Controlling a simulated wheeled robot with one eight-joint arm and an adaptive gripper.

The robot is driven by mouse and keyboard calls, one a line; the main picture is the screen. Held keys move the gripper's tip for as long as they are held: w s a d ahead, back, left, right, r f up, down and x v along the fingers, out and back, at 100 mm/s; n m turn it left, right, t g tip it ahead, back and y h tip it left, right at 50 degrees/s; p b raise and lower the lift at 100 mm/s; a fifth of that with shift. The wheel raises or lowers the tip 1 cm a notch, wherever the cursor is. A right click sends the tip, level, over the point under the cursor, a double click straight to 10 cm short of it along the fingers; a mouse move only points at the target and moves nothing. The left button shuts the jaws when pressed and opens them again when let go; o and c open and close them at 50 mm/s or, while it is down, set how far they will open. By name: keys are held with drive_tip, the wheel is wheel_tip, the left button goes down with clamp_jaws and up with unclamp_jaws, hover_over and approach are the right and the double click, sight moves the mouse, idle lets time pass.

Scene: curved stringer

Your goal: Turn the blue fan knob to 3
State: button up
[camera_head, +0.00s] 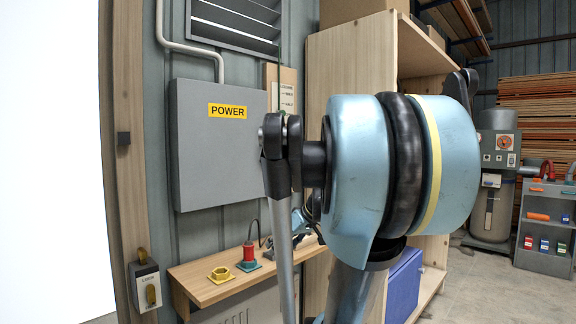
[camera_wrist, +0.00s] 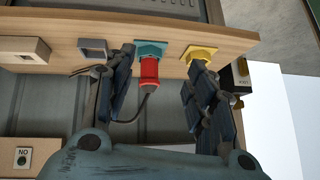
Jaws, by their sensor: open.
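I cannot make out a blue fan knob in either view; my arm hides part of the head view. My gripper (camera_wrist: 160,62) is open in the wrist view, with its two dark blue fingers spread and nothing held between them. The fingers reach toward a wooden shelf. A red plug (camera_wrist: 149,72) on a teal base shows between them, and a yellow hexagonal piece (camera_wrist: 200,55) is by the right finger's tip. In the head view my gripper (camera_head: 299,224) is partly hidden behind my arm, above the shelf's right part.
The wooden shelf (camera_head: 206,293) juts from the wall below a grey POWER cabinet (camera_head: 200,160). A louvred vent (camera_head: 236,22) is above. A lock box (camera_head: 147,285) is on the left post. A tall wooden rack (camera_head: 350,60) stands behind my arm.

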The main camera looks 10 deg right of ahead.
drive_tip(key=w+d+r+n+t+y, duration=0.2)
drive_tip(key=w+d+r+n+t, duration=0.1)
drive_tip(key=w+r, duration=0.65)
drive_tip(key=n+t+y, duration=0.1)
drive_tip(key=n+t, duration=0.2)
drive_tip(key=t, duration=0.4)
approach(287, 161)
drive_tip(key=x, duration=0.8)
drive_tip(key=shift+w+a+r, duration=0.1)
drive_tip(key=shift+w+a, duration=0.1)
drive_tip(key=c, duration=1.1)
